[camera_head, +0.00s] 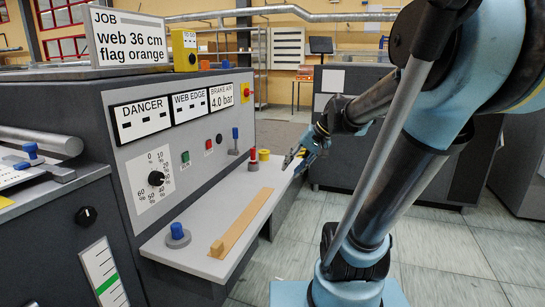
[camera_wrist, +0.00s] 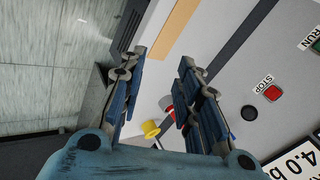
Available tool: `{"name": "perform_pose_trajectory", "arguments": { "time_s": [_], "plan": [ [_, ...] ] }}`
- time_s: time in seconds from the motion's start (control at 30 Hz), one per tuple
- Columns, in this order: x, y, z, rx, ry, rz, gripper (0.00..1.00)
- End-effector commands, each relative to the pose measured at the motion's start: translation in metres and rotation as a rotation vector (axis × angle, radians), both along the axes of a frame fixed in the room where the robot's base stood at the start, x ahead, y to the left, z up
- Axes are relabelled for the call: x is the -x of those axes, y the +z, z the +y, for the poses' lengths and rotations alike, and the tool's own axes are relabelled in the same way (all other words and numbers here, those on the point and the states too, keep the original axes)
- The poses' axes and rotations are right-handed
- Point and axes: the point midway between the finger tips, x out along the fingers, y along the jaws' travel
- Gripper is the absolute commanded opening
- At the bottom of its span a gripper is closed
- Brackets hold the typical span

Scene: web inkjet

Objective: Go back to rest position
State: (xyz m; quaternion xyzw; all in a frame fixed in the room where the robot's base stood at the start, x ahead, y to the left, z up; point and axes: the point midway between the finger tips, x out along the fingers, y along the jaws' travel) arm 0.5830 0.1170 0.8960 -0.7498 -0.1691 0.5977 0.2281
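My gripper (camera_head: 304,155) hangs at the far end of the grey console shelf (camera_head: 177,253), just beyond its right edge in the head view. In the wrist view my gripper (camera_wrist: 163,62) has its two blue fingers well apart, with nothing between them. My arm (camera_head: 400,180) reaches from the lower right up and over toward the machine. Its blue base stands at the bottom of the head view.
The control panel (camera_head: 185,150) rises behind. Tiled floor (camera_head: 440,250) lies open to the right.

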Motion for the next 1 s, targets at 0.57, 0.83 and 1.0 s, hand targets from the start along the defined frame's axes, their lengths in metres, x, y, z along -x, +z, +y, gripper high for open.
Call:
{"name": "perform_pose_trajectory", "arguments": {
  "time_s": [0.57,0.83,1.0],
  "plan": [
    [0.135,-0.116,-0.097,0.497,0.044,0.021,0.31],
    [0.152,-0.133,-0.117,0.582,0.049,0.023,0.31],
    [0.152,-0.133,-0.118,0.583,0.049,0.023,0.31]
  ]
}}
